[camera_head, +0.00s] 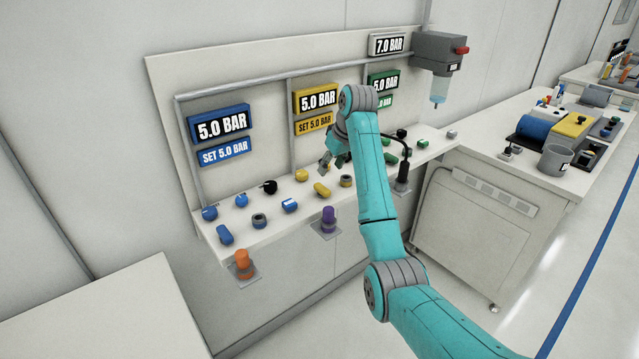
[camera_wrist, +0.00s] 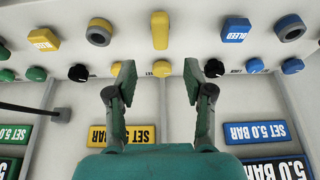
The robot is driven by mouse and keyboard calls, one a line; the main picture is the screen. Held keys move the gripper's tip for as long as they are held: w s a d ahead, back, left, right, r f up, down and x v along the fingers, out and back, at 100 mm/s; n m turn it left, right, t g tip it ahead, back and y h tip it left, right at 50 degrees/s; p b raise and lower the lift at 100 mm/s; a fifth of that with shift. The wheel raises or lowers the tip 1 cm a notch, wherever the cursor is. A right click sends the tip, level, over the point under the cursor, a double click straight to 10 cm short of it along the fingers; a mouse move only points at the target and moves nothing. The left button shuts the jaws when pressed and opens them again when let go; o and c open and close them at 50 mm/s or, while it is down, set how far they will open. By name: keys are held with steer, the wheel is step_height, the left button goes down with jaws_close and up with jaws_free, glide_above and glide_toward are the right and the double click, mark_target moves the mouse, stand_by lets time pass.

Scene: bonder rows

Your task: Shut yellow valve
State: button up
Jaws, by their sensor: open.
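The yellow valve is a long yellow handle (camera_head: 322,190) on the bench's sloped control panel. In the wrist view the yellow handle (camera_wrist: 160,30) lies lengthwise up the picture, beyond my fingertips. A round yellow knob (camera_wrist: 162,68) sits between it and my gripper; it also shows in the head view (camera_head: 301,174). My gripper (camera_wrist: 158,82) is open and empty, its two fingers apart on either side of the knob's line. In the head view my gripper (camera_head: 333,157) hangs above the panel, partly hidden by my arm. No contact with the handle shows.
Yellow readouts (camera_head: 318,99) show 5.0 BAR and SET 5.0 BAR. Blue controls (camera_head: 224,235) stand left, green ones (camera_head: 391,159) right. A yellow BLEED button (camera_wrist: 43,39) and grey ring (camera_wrist: 99,32) are near the handle.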

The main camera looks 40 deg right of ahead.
mark_target(322, 187)
steer(key=x, duration=1)
steer(key=shift+s, duration=0.1)
jaws_close()
